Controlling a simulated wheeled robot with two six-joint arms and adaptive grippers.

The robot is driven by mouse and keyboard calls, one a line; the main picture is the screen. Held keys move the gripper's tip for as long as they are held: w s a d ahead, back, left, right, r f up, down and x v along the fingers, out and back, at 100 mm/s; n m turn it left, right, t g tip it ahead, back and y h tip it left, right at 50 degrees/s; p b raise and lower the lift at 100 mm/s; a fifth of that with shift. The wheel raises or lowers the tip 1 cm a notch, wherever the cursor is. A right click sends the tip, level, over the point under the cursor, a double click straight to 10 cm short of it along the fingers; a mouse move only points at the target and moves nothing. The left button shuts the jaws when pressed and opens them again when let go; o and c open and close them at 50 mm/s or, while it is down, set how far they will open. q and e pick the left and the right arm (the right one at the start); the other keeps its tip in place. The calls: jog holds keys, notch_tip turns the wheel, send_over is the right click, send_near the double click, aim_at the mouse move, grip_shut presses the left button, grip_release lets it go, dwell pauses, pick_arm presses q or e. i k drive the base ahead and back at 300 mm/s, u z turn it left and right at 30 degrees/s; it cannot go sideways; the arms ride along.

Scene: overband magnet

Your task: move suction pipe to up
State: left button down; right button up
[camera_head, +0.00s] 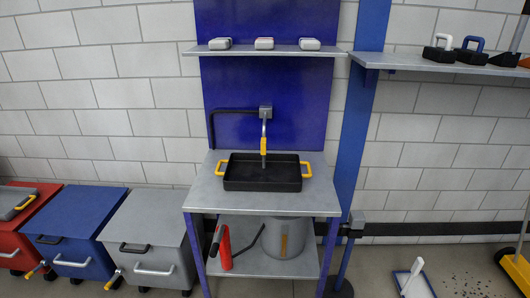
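What looks like the suction pipe (264,133) hangs down in front of the blue back panel, at the middle of the workbench. It is a thin grey bar with a yellow grip, and it joins a small grey box (265,112) on a black bent tube (235,110). Its lower end hangs in front of the back part of a black tray (262,186) with yellow handles. I cannot tell whether it touches the tray. Neither of my grippers is in view.
The tray stands on a grey bench top (220,207). A lower shelf holds a grey bucket-like vessel (284,237) and a red extinguisher-like object (224,247). Grey, blue and red bins stand left. A wall shelf (440,63) with tools is at the right. Debris lies on the right floor.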

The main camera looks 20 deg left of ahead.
aim_at(263, 138)
jog(key=u, duration=0.05)
jog(key=k, duration=0.55)
jog(key=z, duration=0.65)
jog(key=i, duration=1.05)
jog(key=u, duration=0.55)
jog(key=i, duration=0.9)
jog(key=u, duration=0.8)
